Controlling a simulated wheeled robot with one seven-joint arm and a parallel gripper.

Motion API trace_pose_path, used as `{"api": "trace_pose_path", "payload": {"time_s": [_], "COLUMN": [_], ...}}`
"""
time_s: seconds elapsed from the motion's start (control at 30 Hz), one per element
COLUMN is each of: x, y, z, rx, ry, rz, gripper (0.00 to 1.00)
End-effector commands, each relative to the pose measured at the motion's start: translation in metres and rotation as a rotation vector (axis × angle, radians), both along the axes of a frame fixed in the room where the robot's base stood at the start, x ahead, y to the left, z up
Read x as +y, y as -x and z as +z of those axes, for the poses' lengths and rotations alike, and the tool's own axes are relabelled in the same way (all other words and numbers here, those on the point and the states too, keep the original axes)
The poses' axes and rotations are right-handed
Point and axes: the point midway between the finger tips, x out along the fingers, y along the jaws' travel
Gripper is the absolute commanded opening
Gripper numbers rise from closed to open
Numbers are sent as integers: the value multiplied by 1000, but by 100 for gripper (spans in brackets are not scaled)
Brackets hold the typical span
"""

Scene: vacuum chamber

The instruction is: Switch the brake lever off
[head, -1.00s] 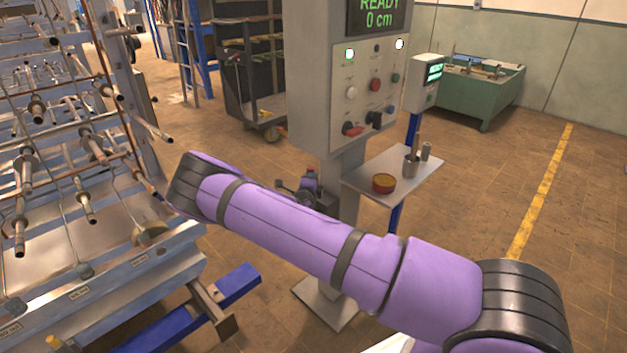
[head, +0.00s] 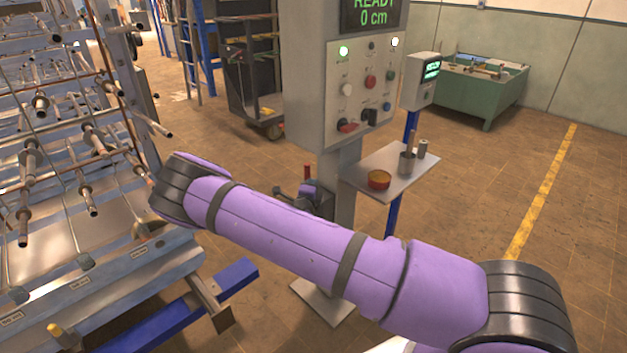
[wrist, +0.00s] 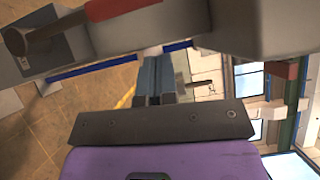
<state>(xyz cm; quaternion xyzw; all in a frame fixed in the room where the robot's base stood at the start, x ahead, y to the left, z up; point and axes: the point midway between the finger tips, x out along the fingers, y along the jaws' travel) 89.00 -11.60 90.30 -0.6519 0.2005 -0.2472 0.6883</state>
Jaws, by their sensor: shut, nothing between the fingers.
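The brake lever shows in the wrist view as a red grip (wrist: 118,8) on a grey arm, fixed to a dark plate at the upper left. In the head view, a small upright red grip (head: 307,172) shows beside the column under the control box, likely the same lever. My gripper (wrist: 153,58) is shut and empty, its fingers pointing up in the wrist view toward the grey body near the lever. I cannot tell whether they touch it. In the head view my forearm hides part of this spot, and the fingers are hard to make out.
The grey control box (head: 304,75) reads READY, 0 cm, with a lit green lamp (head: 344,51). A small shelf (head: 402,181) with a round tin (head: 379,180) and cups juts out to the right. A rack of metal rods (head: 75,150) stands close on the left.

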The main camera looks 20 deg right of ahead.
Motion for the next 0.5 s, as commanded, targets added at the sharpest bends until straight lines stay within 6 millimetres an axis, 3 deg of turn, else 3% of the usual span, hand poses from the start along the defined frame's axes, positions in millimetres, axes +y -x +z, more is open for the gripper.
{"api": "trace_pose_path", "payload": {"time_s": [0.3, 0.5], "x": [31, 38], "y": [41, 52], "z": [-1, -1], "rx": [2, 2], "ry": [0, 0], "rz": [2, 0], "gripper": [0, 0]}}
